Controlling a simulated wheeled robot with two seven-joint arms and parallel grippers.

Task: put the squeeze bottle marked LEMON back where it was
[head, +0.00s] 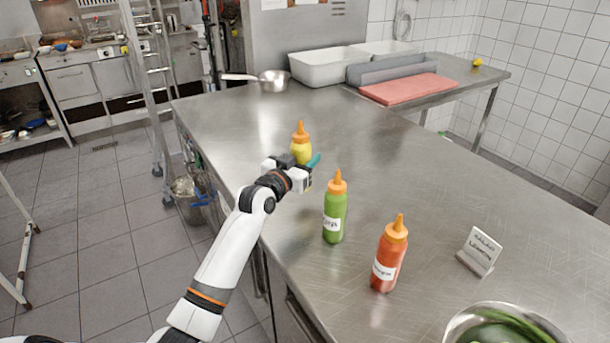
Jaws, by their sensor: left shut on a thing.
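A yellow squeeze bottle with an orange cap (300,148) is at the left edge of the steel counter in the head view. My left gripper (303,172) is shut on it, around its lower body. The gripper hides its label and base, so I cannot read LEMON on it or tell whether it touches the counter. A small white sign (480,250) on the right of the counter appears to read "SALAD LEMON". My right gripper is not in view.
A green squeeze bottle (335,212) and a red one (389,258) stand upright nearer, both with white labels. A metal bowl with greens (455,325) is at the bottom right. The middle counter is clear.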

